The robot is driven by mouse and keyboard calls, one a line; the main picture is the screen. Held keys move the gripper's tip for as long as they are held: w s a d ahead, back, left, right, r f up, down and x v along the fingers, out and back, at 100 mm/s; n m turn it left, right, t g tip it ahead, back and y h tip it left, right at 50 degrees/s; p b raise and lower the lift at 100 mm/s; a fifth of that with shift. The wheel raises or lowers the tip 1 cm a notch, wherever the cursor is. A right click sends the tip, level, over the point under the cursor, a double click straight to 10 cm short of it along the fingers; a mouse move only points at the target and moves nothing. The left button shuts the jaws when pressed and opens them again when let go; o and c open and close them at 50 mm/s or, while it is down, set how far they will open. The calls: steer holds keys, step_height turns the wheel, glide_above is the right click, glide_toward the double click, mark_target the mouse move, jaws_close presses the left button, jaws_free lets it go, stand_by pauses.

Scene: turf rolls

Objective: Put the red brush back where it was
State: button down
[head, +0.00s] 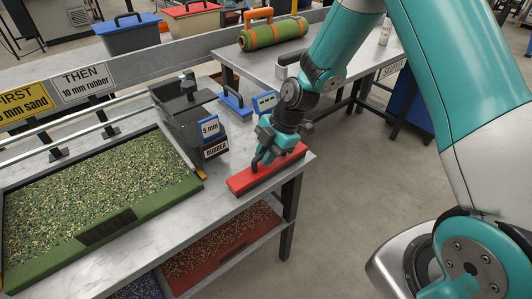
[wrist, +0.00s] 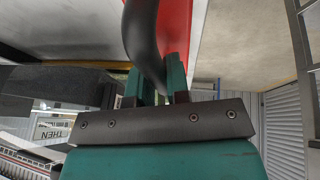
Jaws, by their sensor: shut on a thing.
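The red brush (head: 266,174) is at the right end of the grey workbench (head: 150,232), close to its edge, long and flat with a black handle. My gripper (head: 262,156) is above it and shut on that handle. In the wrist view the black curved handle (wrist: 143,35) runs between my teal fingers (wrist: 163,85), with the red body (wrist: 176,25) behind it. Whether the brush rests on the bench or hangs just above it I cannot tell. Part of the handle is hidden by my fingers.
A black hopper (head: 180,115) labelled 5 mm rubber stands left of the brush. A blue-based tool (head: 235,103) and small blue sign (head: 265,102) are behind. A granule-covered turf tray (head: 100,190) fills the bench's left. A rolled turf (head: 272,34) lies on the back table.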

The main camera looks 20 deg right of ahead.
mark_target(283, 161)
steer(key=shift+f, duration=0.1)
steer(key=c, duration=1.1)
jaws_free()
steer(key=w+v, duration=0.1)
steer(key=v, duration=1)
steer(key=s+a+r+m, duration=0.2)
steer(key=s+r+m, duration=0.2)
steer(key=s, duration=0.4)
steer(key=s+a+r+m, duration=0.3)
steer(key=s+m, duration=0.3)
steer(key=s, duration=0.2)
steer(key=s+a+r+m, duration=0.3)
steer(key=s+r+m, duration=0.1)
steer(key=s, duration=0.4)
steer(key=shift+s+r+m+g+h+b, duration=0.3)
steer(key=shift+r+m+h+b, duration=0.1)
steer(key=shift+m, duration=0.1)
